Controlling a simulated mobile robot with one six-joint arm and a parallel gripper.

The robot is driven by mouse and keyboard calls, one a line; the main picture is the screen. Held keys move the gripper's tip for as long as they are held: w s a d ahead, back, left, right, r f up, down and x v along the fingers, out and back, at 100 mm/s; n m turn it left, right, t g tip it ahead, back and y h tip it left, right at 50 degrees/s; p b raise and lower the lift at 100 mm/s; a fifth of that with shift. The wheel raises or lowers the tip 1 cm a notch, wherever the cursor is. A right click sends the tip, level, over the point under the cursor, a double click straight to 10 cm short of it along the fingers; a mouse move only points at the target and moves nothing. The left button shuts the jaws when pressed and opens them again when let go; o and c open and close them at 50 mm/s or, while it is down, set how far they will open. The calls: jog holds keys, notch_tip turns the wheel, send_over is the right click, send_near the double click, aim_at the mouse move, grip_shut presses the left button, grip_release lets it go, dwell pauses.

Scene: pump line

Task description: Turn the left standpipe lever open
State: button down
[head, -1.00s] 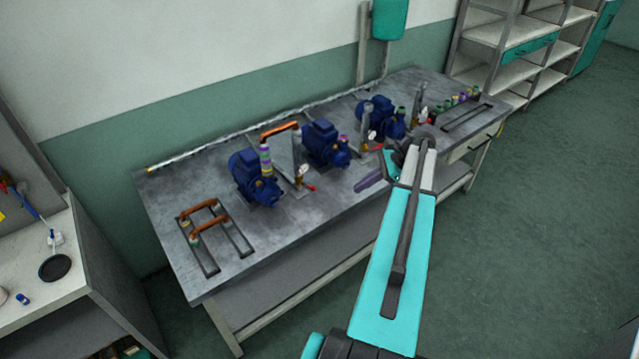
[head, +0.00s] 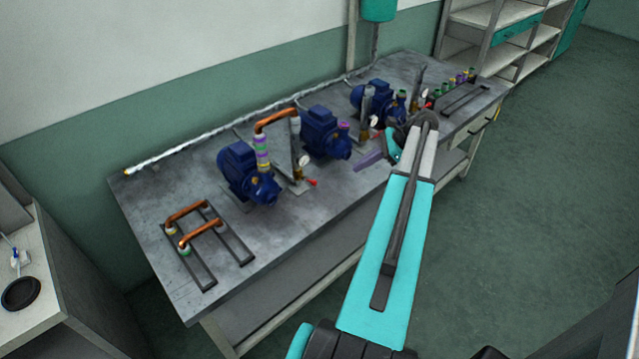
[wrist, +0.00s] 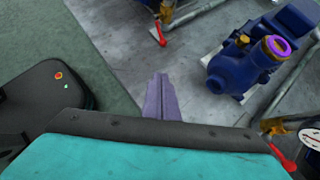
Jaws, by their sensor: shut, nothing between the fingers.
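The left standpipe (head: 295,147) stands on the bench beside the left blue pump, with a round gauge. Its small red lever (head: 311,181) sticks out low, toward the bench's front edge. In the wrist view, the red lever (wrist: 158,35) shows at the top, beyond my fingertips and apart from them. My gripper (head: 372,160) is above the bench's front edge, to the right of the lever. Its purple fingers are together and empty. They also show in the wrist view (wrist: 161,95), pointing toward the lever's side of the bench.
The middle pump (head: 325,135) with a purple ring stands close by. Another red lever (wrist: 275,125) is at the right of the wrist view. An orange pipe (head: 275,119) bridges from the left pump. The bench's front strip (head: 290,215) is clear.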

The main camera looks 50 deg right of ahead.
jog(key=shift+w+f, duration=0.15)
jog(key=shift+w+a+f, duration=0.1)
dwell(0.3)
jog(key=p+x, duration=0.2)
jog(key=x, duration=0.7)
jog(key=shift+w+a+f+p, duration=0.2)
jog(key=shift+a+f+p, duration=0.05)
jog(key=shift+p, duration=0.05)
jog(key=shift+w+a+r+p, duration=0.1)
jog(key=shift+w+a+p, duration=0.35)
jog(key=shift+w+a, duration=0.8)
jog(key=shift+w, duration=0.25)
